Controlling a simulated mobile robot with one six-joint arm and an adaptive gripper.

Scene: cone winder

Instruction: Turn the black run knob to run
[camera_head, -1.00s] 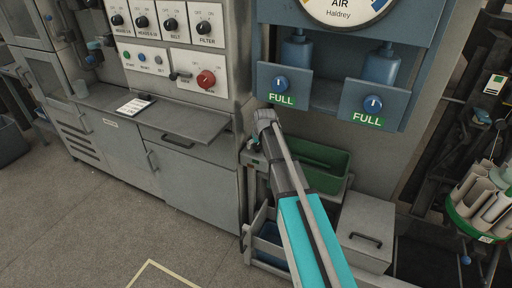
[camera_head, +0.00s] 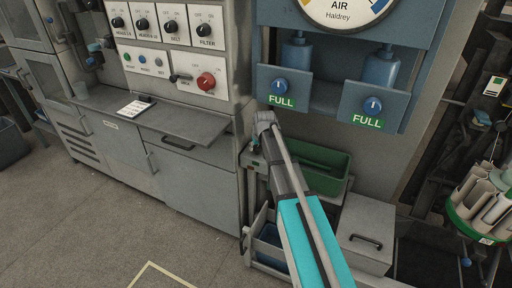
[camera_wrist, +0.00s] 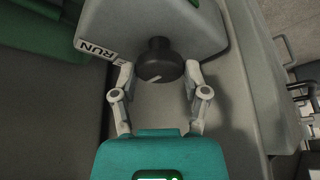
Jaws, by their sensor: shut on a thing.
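The black run knob (camera_wrist: 160,62) shows in the wrist view, on a rounded grey housing. A pale pointer line on its face points toward the lower left.
A green bin (camera_head: 322,168) stands beside my arm. A control panel with a red knob (camera_head: 206,81) is on the left cabinet. The floor at front left is open.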

